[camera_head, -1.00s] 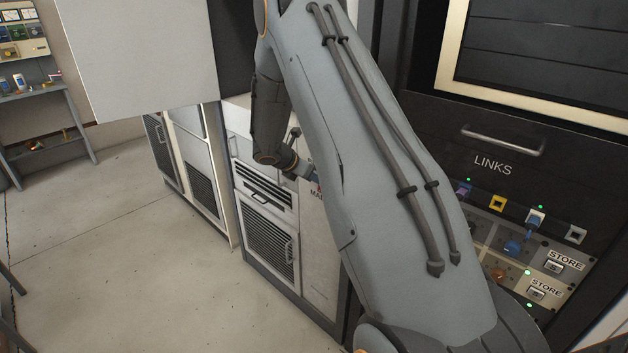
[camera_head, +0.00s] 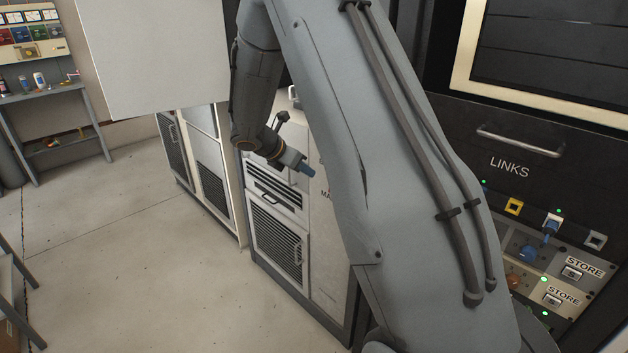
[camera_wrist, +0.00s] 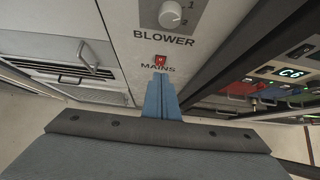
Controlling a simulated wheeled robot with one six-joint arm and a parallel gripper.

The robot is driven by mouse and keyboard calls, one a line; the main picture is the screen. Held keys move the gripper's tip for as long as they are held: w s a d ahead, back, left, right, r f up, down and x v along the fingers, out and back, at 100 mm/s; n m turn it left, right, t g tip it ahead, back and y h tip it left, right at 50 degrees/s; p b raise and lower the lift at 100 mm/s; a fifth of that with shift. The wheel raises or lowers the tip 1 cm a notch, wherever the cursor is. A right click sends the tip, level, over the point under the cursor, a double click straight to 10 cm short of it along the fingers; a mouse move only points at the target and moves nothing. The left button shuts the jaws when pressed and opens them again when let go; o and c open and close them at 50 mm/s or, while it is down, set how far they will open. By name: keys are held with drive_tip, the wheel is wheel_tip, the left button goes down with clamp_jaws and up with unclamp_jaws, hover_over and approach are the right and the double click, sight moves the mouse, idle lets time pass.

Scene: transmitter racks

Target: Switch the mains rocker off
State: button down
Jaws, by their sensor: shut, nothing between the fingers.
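The mains rocker (camera_wrist: 161,60) is a small red switch above the MAINS label on a pale cabinet panel, in the wrist view. It is too small to tell which way it is tipped. My gripper (camera_wrist: 160,78) has its blue fingers shut with nothing between them, and in this view their tips lie just below the rocker, over the label. In the head view my gripper (camera_head: 309,170) is in front of the cabinet's upper part, apart from the panel. There my arm hides the rocker and most of the label.
A BLOWER knob (camera_wrist: 170,14) sits above the rocker. A louvred door (camera_head: 277,243) with a handle is left of the panel. At right stands a dark rack with a LINKS drawer (camera_head: 520,140), plugs and STORE switches. The floor (camera_head: 140,260) at left is open.

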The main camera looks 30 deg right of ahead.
drive_tip(key=shift+v, duration=1.25)
drive_tip(key=shift+s+d, duration=0.1)
drive_tip(key=s+a+m+y, duration=0.3)
drive_tip(key=s+a+m, duration=0.2)
drive_tip(key=s+m, duration=0.2)
drive_tip(key=s+a+f+m+y, duration=0.1)
drive_tip(key=s+a+m, duration=0.5)
drive_tip(key=s, duration=0.6)
drive_tip(key=s+a+m+g+y, duration=0.1)
drive_tip(key=s+a+m+y, duration=0.3)
drive_tip(key=s+a+m, duration=0.2)
drive_tip(key=s+m, duration=0.2)
drive_tip(key=s, duration=0.1)
drive_tip(key=shift+s+f+y, duration=0.3)
drive_tip(key=shift+s+f, duration=0.05)
drive_tip(key=shift+a, duration=0.2)
